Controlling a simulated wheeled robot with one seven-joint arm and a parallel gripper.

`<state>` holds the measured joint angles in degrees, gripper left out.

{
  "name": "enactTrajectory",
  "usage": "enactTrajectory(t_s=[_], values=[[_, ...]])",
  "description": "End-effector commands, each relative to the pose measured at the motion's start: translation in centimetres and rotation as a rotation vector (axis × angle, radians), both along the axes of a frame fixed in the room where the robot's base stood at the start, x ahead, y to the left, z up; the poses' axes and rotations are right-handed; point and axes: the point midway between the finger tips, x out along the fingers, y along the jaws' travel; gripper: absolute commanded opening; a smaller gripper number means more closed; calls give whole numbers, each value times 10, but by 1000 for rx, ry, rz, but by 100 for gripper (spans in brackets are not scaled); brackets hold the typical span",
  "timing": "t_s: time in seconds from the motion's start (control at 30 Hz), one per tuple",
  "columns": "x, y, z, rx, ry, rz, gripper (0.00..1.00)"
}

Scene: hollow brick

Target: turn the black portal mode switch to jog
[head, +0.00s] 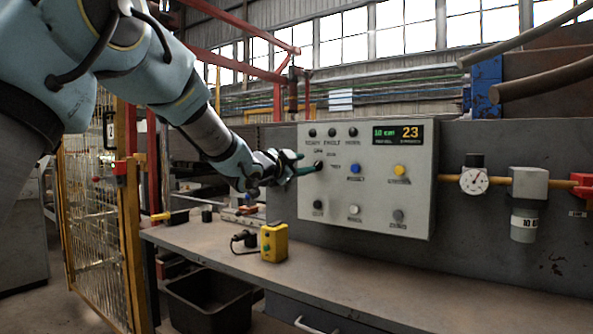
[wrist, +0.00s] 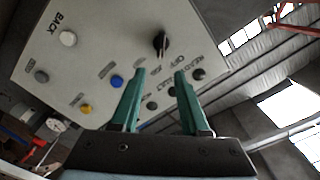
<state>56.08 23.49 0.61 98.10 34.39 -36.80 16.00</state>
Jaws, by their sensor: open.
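The black mode switch (head: 319,165) is a small round knob on the left part of the light grey control panel (head: 380,212). In the wrist view the knob (wrist: 161,43) has a pale line on its lower side, toward small labels, one reading OFF; the jog label is too small to make out. My gripper (head: 301,163) is at the left of the panel, with green fingers pointing at the switch. In the wrist view my gripper (wrist: 160,71) is open and empty. The knob shows just beyond the fingertips, between their lines; I see no contact.
Blue (head: 355,169) and yellow (head: 400,170) buttons sit right of the switch, with dark lamps above and more buttons below. A yellow box (head: 274,242) stands on the bench (head: 310,284). A mesh fence (head: 95,205) stands left.

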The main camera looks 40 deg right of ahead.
Motion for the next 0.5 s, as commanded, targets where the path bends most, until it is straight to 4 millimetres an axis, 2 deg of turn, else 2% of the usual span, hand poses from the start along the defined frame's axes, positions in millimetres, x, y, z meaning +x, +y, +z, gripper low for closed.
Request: enactTrajectory(t_s=[0.1,0.2,0.5], values=[[-4,19,-1,0,-1,1,45],[-7,28,-1,0,-1,0,45],[-9,33,0,1,0,-1,45]])
